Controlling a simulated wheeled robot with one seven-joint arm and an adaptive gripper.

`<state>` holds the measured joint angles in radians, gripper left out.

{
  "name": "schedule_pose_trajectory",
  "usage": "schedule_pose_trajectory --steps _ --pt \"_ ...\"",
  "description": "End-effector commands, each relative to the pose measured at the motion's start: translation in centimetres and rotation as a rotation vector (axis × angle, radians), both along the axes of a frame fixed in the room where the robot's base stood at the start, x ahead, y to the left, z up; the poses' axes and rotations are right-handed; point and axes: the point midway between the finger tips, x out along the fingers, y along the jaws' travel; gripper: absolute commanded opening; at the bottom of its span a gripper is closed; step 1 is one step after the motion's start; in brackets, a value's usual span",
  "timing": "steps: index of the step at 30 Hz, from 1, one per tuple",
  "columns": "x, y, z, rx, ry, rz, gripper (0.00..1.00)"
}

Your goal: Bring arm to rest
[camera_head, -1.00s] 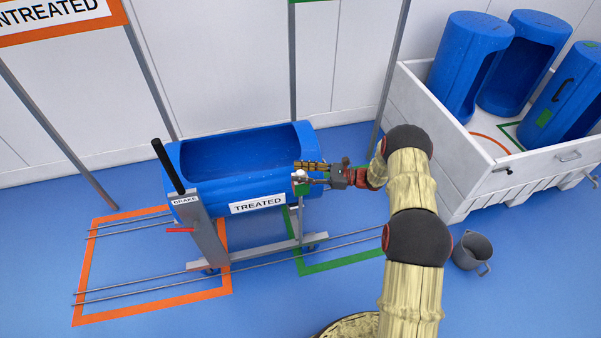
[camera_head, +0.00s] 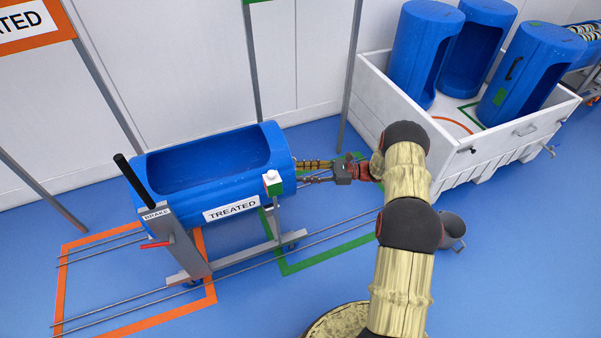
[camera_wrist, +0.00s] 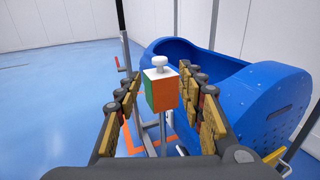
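A blue tub (camera_head: 225,190) labelled TREATED lies on its carrier, open side up, and fills the right of the wrist view (camera_wrist: 215,70). A small green block with a white knob (camera_head: 273,185) is at the tub's right end. In the wrist view the block (camera_wrist: 162,93) shows an orange and a green face, upright between and beyond my fingers. My gripper (camera_head: 305,172) points left at the tub's end, a little right of the block. Its fingers (camera_wrist: 160,78) are spread and hold nothing.
The carrier's black BRAKE lever (camera_head: 138,183) rises at the left. Rails and orange and green floor frames lie beneath. Blue floor is clear in front.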

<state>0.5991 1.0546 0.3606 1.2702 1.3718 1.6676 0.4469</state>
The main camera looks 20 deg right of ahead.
Motion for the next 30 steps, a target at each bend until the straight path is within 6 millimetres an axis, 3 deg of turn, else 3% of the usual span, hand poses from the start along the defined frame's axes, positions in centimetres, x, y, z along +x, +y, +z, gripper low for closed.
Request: schedule_pose_trajectory --steps 11,14,17,22,25,30 --pt "0.0 0.0 0.0 -0.002 -0.006 0.000 0.39" --pt "0.1 0.0 -1.1 -0.052 -0.026 -0.001 0.39" --pt "-1.5 0.7 -3.3 -0.118 -0.016 0.036 0.39" --pt "-6.0 2.2 -6.7 -0.224 0.022 0.135 0.39" --pt "-9.0 2.8 -6.7 -0.323 0.014 0.226 0.39" --pt "-12.5 3.4 -4.9 -0.468 -0.029 0.364 0.39"
